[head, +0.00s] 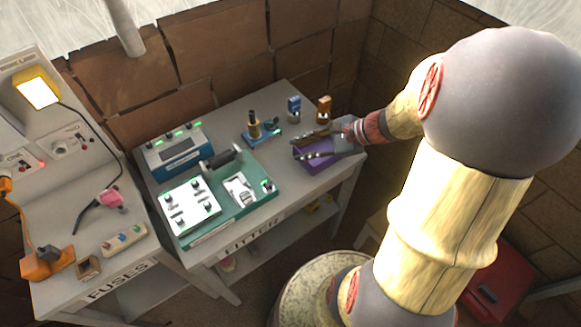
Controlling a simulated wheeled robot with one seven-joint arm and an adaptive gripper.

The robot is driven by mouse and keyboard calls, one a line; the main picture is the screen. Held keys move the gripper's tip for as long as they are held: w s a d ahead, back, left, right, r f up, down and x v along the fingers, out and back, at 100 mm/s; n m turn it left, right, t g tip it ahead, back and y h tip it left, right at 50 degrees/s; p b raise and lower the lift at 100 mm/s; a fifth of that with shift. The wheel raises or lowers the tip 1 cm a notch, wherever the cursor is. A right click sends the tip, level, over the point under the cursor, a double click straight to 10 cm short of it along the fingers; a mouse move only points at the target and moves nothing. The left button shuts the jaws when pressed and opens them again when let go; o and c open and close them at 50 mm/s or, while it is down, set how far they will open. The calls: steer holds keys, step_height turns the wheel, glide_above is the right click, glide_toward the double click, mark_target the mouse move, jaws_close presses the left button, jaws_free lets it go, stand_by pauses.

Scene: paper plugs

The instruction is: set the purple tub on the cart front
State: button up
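The purple tub (317,166) sits at the right end of the grey bench (283,222), which has a partly readable label ending in "ITTEN". My gripper (303,147) reaches in from the right, low over the tub. Its two fingers are apart, one behind the other in the picture, with purple showing between and below them. They cover part of the tub's top, and I cannot tell whether they touch it. No surface is clearly marked as the cart front.
Left of the tub are a green board (232,207), a blue meter box (178,152) and a small blue stand (262,136). Blue (293,109) and brown (323,110) blocks stand behind it. A FUSES bench (75,289) is at left; a red box (500,278) is low at right.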

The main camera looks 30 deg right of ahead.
steer(key=s+a+r+n+g+h, duration=0.35)
steer(key=s+a+r+n, duration=0.35)
steer(key=a+n, duration=0.45)
steer(key=s+r+n+t+h, duration=0.1)
steer(key=s+r+n+h, duration=0.2)
steer(key=s+r+n, duration=0.2)
step_height(320, 180, up, 2)
steer(key=n, duration=0.4)
steer(key=shift+s+a+t, duration=0.2)
steer(key=shift+s+t, duration=0.05)
steer(key=shift+t, duration=0.1)
